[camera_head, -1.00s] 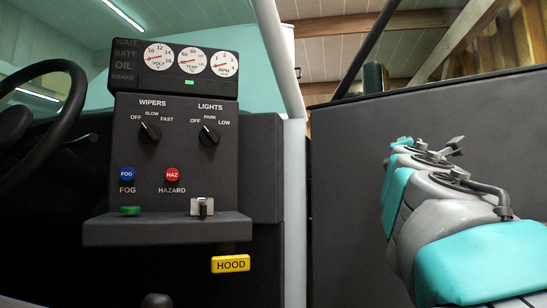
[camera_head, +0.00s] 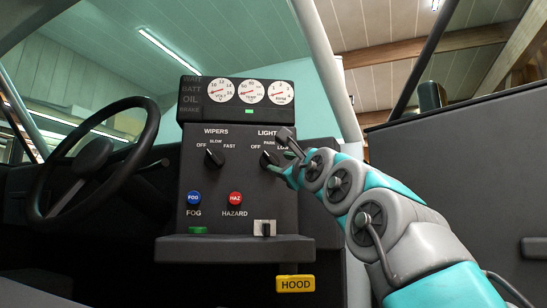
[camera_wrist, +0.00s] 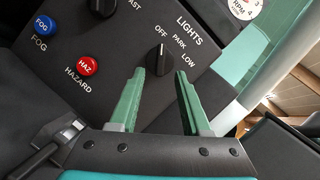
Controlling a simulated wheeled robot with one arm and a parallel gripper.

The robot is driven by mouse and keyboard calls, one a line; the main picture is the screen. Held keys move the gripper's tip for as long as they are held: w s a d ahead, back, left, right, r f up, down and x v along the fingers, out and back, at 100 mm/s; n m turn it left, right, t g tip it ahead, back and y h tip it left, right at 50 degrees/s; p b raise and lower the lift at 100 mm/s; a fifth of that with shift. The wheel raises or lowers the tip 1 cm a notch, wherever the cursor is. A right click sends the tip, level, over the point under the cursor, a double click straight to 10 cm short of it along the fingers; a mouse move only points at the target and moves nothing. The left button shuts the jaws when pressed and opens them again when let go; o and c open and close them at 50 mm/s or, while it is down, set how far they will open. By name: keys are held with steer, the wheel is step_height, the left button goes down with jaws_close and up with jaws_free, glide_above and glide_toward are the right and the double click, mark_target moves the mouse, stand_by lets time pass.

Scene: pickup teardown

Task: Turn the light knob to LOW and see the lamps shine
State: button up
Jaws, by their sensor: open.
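The black LIGHTS knob (camera_head: 268,159) is on the dark panel, partly covered by my gripper in the head view. In the wrist view the knob (camera_wrist: 158,60) shows clearly, and its pointer appears aimed at OFF. My gripper (camera_wrist: 160,80) is open and empty. Its two green fingertips are just below the knob in the wrist view, one toward each side, with no visible contact. In the head view my gripper (camera_head: 281,154) reaches the knob from the right. No lamps are in view.
The WIPERS knob (camera_head: 214,157), blue FOG button (camera_head: 193,198) and red HAZARD button (camera_head: 235,198) are on the same panel. A shelf (camera_head: 232,250) juts out below. The steering wheel (camera_head: 90,165) is at left, a pale pillar (camera_head: 318,70) at right.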

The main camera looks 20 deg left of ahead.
mark_target(272, 160)
steer(key=p+x, duration=0.3)
steer(key=x, duration=0.1)
steer(key=shift+r, duration=0.2)
steer(key=shift+p+x, duration=0.7)
steer(key=shift+x, duration=0.2)
steer(key=shift+w+f, duration=0.1)
steer(key=shift+f, duration=0.1)
jaws_close()
